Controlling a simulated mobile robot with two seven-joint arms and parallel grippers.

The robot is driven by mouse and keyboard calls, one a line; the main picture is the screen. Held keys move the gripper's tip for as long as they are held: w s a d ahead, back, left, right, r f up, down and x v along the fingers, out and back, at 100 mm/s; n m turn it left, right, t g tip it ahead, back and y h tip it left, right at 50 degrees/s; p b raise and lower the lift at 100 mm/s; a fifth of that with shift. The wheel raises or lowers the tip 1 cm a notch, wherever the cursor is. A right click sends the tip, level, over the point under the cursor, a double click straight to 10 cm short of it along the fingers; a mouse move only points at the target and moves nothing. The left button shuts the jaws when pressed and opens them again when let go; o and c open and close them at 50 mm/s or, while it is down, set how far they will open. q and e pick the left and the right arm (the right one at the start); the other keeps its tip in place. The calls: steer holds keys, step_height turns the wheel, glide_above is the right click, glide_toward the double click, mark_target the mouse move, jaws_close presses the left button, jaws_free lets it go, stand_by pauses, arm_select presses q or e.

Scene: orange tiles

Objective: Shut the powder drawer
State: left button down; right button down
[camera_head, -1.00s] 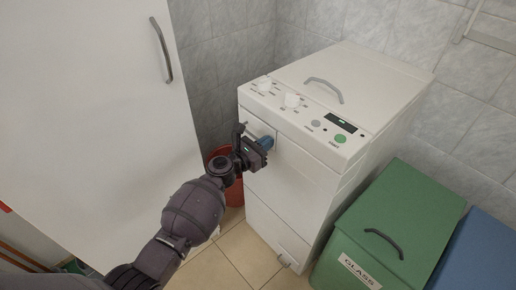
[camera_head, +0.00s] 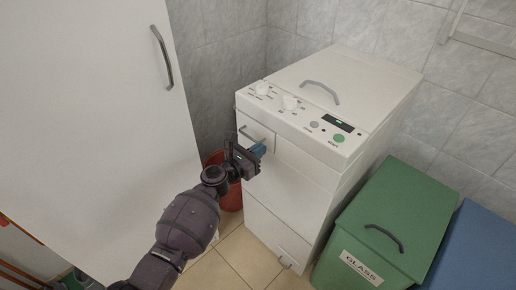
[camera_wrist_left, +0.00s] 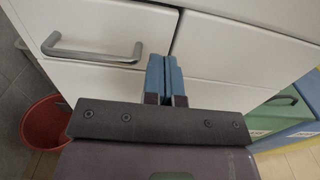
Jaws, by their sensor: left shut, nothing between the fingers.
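The powder drawer (camera_head: 242,125) is the small white front at the upper left of the white washing machine (camera_head: 300,185), below the knobs. The drawer front looks close to flush with the machine; I cannot tell whether a small gap is left. My left gripper (camera_head: 258,150) is shut and empty, its blue fingertips at the drawer's lower right corner. In the left wrist view the fingers (camera_wrist_left: 164,75) are just right of the handle; contact is unclear.
A tall white cabinet (camera_head: 90,120) stands at the left. A red bin (camera_head: 232,195) is behind my left arm. A green glass bin (camera_head: 390,225) and a blue bin (camera_head: 480,250) stand right of the machine. Tiled floor shows in front.

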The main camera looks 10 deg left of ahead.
arm_select(q)
steer(key=p+v, duration=0.1)
steer(key=v, duration=1)
steer(key=shift+p, duration=0.35)
steer(key=shift+f, duration=0.1)
